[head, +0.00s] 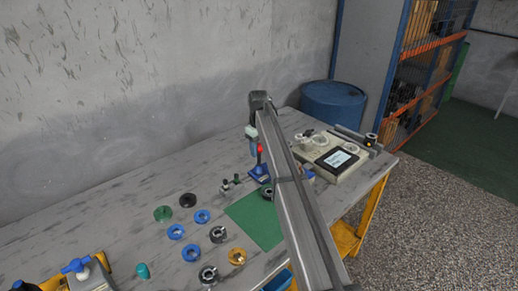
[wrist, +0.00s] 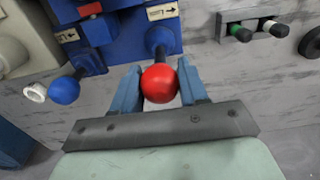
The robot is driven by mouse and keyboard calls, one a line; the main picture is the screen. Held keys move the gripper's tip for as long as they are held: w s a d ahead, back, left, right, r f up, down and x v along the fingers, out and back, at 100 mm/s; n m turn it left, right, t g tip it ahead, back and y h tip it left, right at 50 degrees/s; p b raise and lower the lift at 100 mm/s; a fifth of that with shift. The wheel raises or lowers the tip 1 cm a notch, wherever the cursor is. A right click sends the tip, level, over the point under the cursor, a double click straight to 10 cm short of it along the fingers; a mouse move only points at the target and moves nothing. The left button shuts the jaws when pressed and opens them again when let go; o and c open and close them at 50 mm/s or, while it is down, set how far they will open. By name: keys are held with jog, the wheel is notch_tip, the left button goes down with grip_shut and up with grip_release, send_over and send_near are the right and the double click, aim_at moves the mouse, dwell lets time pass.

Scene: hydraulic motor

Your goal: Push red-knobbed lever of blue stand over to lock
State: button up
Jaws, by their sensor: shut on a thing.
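The blue stand (head: 259,174) stands on the workbench beyond the green mat, partly hidden by my arm in the head view. It also shows at the top of the wrist view (wrist: 120,37). Its lever has a round red knob (wrist: 159,84) on a dark rod that enters the stand; the knob also shows in the head view (head: 260,148). My gripper (wrist: 160,76) has its two blue fingers on either side of the red knob and is shut on it. In the head view my gripper (head: 252,132) is at the lever top.
A blue-knobbed lever (wrist: 64,89) sits to the left in the wrist view. White labels with arrows mark the stand. A beige device with a screen (head: 338,160) stands at the right. Several rings lie around the green mat (head: 252,222). A blue barrel (head: 333,102) stands behind the bench.

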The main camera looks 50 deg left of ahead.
jog(key=shift+s, duration=0.2)
jog(key=shift+s+f, duration=0.1)
jog(key=shift+s, duration=0.8)
jog(key=shift+s+f, duration=0.15)
jog(key=shift+s, duration=0.4)
jog(key=shift+s+f, duration=0.1)
jog(key=shift+s, duration=0.15)
jog(key=shift+s+f, duration=0.15)
jog(key=shift+s, duration=0.25)
jog(key=shift+o, duration=0.2)
jog(key=shift+s+f, duration=0.1)
jog(key=shift+s, duration=0.1)
jog(key=shift+o, duration=0.4)
jog(key=shift+s+d+f, duration=0.1)
jog(key=shift+s+f, duration=0.25)
jog(key=shift+s, duration=0.2)
